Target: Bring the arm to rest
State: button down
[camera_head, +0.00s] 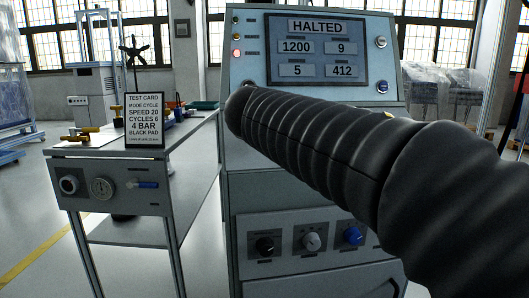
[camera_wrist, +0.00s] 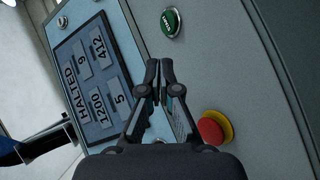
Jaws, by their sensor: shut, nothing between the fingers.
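My gripper (camera_wrist: 160,92) shows in the wrist view with its two black fingers together and nothing between them. It is in front of the machine's control panel (camera_wrist: 215,65), between a green button (camera_wrist: 171,21) and a red mushroom button on a yellow base (camera_wrist: 211,131). I cannot tell whether the fingertips touch the panel. In the head view a black ribbed arm, apparently mine, reaches from the lower right across the console (camera_head: 245,150); the gripper itself does not show there. The screen (camera_head: 315,50) reads HALTED, with 1200, 9, 5 and 412.
Three knobs (camera_head: 311,242) sit low on the console. Open floor (camera_head: 25,215) lies at far left.

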jog(key=s+d+f+m+g+y+p, duration=0.2)
jog(key=s+d+f+g, duration=0.1)
jog(key=s+d+f, duration=0.35)
jog(key=s+f+m+g+y+p, duration=0.2)
jog(key=s+f+m+y, duration=0.1)
jog(key=s+f, duration=0.5)
jog(key=s+f+m+g+y+p, duration=0.2)
jog(key=s+f, duration=0.7)
jog(key=s, duration=0.6)
jog(key=shift+f+m+y, duration=0.15)
jog(key=shift+m+y, duration=0.35)
jog(key=shift+y, duration=0.2)
dwell(0.6)
